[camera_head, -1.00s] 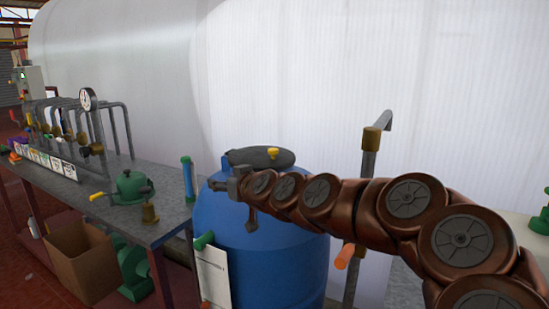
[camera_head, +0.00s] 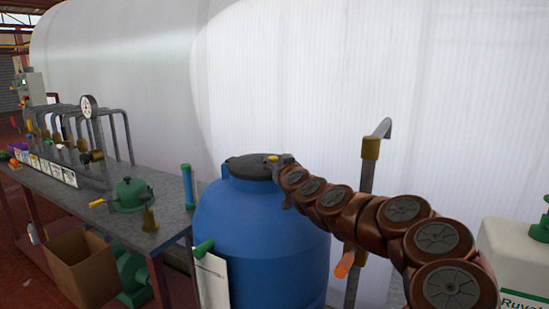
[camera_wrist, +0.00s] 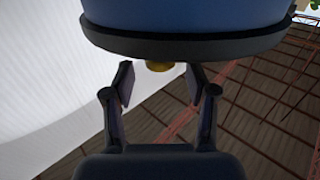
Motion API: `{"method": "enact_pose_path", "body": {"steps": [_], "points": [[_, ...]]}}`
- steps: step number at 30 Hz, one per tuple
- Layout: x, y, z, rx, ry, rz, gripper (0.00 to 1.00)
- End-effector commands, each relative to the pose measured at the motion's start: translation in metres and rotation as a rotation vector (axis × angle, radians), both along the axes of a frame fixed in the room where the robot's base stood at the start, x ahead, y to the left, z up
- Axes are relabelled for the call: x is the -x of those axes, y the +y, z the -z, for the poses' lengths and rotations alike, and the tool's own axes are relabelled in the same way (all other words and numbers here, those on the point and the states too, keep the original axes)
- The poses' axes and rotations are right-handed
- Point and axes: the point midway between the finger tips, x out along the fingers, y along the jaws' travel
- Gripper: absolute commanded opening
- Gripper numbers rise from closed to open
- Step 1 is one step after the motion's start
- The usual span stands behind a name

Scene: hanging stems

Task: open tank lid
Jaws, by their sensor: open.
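The blue tank (camera_head: 258,225) stands upright with its round dark lid (camera_head: 240,168) on top, looking flat on the neck. A small yellow knob (camera_head: 272,157) sits at the lid's right edge. My gripper (camera_head: 287,165) is at the right side of the lid, close to the knob and partly hiding that edge. In the wrist view the dark lid rim (camera_wrist: 190,47) crosses the top, with the blue tank (camera_wrist: 185,15) above it. The yellow knob (camera_wrist: 158,66) shows between and just beyond the fingertips of my gripper (camera_wrist: 160,80), which is open and empty.
A metal bench (camera_head: 90,195) with a green valve (camera_head: 132,194) and pipes stands at left. A vertical pipe (camera_head: 366,185) with an orange handle (camera_head: 345,264) rises right of the tank, near my arm. A large white tank (camera_head: 300,70) fills the background.

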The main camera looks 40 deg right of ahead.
Motion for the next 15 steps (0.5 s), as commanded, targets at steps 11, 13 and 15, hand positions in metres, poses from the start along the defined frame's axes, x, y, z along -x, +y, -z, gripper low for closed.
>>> {"method": "enact_pose_path", "body": {"steps": [11, 13, 15], "points": [[-0.018, -0.009, 0.001, -0.001, 0.003, -0.002, 0.57], [-0.018, -0.009, 0.001, -0.001, 0.003, -0.001, 0.57], [-0.018, -0.009, 0.001, 0.0, 0.002, -0.001, 0.57]]}}
